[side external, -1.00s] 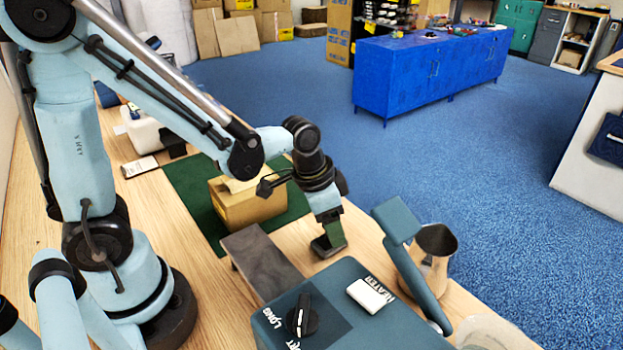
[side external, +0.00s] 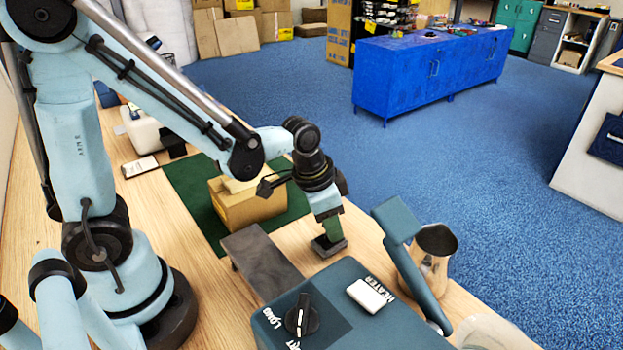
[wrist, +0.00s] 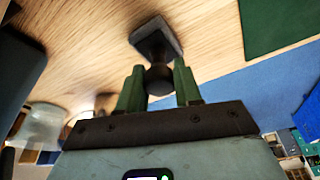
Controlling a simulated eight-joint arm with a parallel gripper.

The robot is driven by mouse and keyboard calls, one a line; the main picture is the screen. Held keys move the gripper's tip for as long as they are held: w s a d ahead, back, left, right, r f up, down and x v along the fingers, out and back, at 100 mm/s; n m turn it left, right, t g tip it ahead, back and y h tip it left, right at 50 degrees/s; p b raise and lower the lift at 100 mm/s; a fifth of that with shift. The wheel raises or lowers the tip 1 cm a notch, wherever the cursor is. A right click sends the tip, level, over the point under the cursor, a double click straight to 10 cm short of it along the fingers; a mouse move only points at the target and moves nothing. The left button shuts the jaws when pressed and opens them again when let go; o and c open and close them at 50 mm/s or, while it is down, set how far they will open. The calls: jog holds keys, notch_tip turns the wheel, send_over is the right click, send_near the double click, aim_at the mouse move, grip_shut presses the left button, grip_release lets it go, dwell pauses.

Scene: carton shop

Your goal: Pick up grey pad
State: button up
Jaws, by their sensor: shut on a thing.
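The grey pad (side external: 328,246) is a dark, flat, square base with a round dark knob on top. In the side view it is at the table's front edge area, below my gripper (side external: 327,230). In the wrist view the pad's base (wrist: 157,40) lies beyond my gripper (wrist: 159,76), and its knob is between the two green fingers. My gripper is shut on the knob. The base is on or very close to the wooden table; I cannot tell if there is a gap.
A grey raised plate (side external: 261,262) is just left of the pad. A carton (side external: 247,207) stands on a green mat (side external: 190,181) behind.

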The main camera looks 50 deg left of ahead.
jog(key=shift+r, duration=4.95)
jog(key=o, duration=0.5)
jog(key=c, duration=0.4)
jog(key=s+a+r, duration=0.2)
jog(key=a, duration=0.7)
jog(key=s+a+r, duration=0.1)
jog(key=a+r, duration=0.1)
jog(key=a, duration=0.8)
jog(key=shift+d+f, duration=0.15)
jog(key=shift+f, duration=1.1)
jog(key=shift+d+f, duration=0.1)
jog(key=shift+f, duration=1.1)
